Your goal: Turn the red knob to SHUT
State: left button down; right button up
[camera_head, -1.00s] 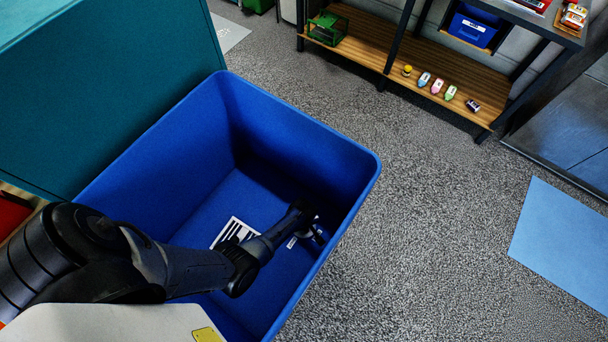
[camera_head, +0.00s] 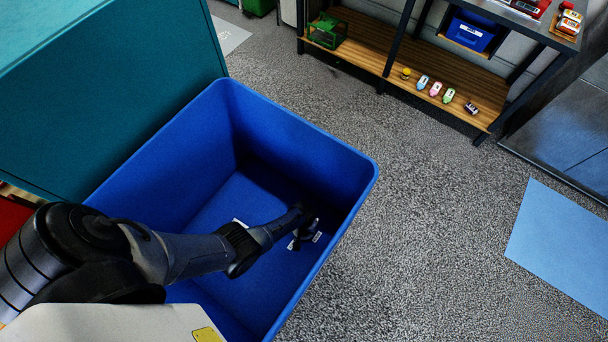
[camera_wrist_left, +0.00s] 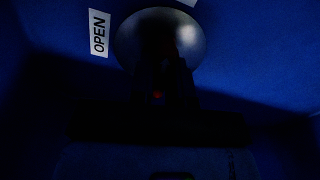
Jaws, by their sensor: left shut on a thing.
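My left gripper (camera_head: 304,230) reaches down into the blue bin (camera_head: 368,180), close to its right wall. In the left wrist view the gripper (camera_wrist_left: 163,80) is very dark and shut on the red knob, of which only a small red spot (camera_wrist_left: 157,95) shows. A round silvery plate (camera_wrist_left: 194,42) lies behind the fingers. A white label reading OPEN (camera_wrist_left: 99,33) is left of the plate. Part of another white label (camera_wrist_left: 188,2) shows at the top edge, its text cut off. The knob's pointing direction is hidden. My right gripper is not in view.
A teal cabinet (camera_head: 110,95) stands against the bin's left side. A shelf (camera_head: 370,55) with several small items stands at the back. A light blue mat (camera_head: 560,235) lies at the right on open grey carpet (camera_head: 420,220). The bin's walls surround my left gripper.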

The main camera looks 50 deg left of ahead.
pick_arm(q)
jog(key=shift+m, duration=0.5)
dwell(0.3)
jog(key=c, duration=1.1)
grip_release()
jog(key=shift+r, duration=0.1)
jog(key=shift+r+p, duration=4.2)
jog(key=shift+r, duration=2.6)
